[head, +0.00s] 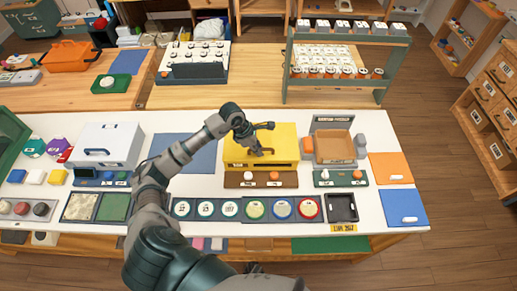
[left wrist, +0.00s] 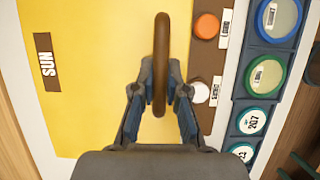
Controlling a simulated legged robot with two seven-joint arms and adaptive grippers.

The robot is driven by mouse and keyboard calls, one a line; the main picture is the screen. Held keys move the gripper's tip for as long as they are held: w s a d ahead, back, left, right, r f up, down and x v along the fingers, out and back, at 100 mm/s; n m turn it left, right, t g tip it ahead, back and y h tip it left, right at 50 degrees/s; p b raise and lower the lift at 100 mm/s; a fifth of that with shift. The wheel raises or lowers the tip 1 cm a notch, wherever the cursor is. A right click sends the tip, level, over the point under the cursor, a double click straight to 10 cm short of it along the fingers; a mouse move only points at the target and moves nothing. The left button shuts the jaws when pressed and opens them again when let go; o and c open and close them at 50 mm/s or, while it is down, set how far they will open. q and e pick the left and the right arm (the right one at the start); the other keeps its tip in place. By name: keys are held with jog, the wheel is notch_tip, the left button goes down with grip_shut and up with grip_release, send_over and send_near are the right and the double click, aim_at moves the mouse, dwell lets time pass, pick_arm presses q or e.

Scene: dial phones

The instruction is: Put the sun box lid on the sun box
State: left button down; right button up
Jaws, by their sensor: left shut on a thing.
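A yellow box-shaped thing (head: 234,152) stands on the white table near the middle in the head view. In the left wrist view its flat yellow top, the sun box lid (left wrist: 90,110), fills the left half and carries a brown "SUN" label (left wrist: 47,62). A brown handle (left wrist: 162,35) rises from the yellow top. My left gripper (head: 262,152) is over the yellow top, its fingers closed on both sides of the handle in the left wrist view (left wrist: 161,92). I cannot tell whether the lid rests on the sun box or is apart from it. My right gripper is not in view.
A brown strip with a white and an orange knob (head: 274,180) lies along the yellow box's front. A row of round colored dials (head: 255,209) is in front of that. A grey-framed open brown box (head: 334,148) stands to the right, a white box (head: 108,143) to the left.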

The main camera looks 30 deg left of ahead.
pick_arm(q)
jog(key=shift+f, duration=0.2)
jog(key=c, duration=1.2)
grip_release()
jog(key=shift+r, duration=0.25)
jog(key=v, duration=1.2)
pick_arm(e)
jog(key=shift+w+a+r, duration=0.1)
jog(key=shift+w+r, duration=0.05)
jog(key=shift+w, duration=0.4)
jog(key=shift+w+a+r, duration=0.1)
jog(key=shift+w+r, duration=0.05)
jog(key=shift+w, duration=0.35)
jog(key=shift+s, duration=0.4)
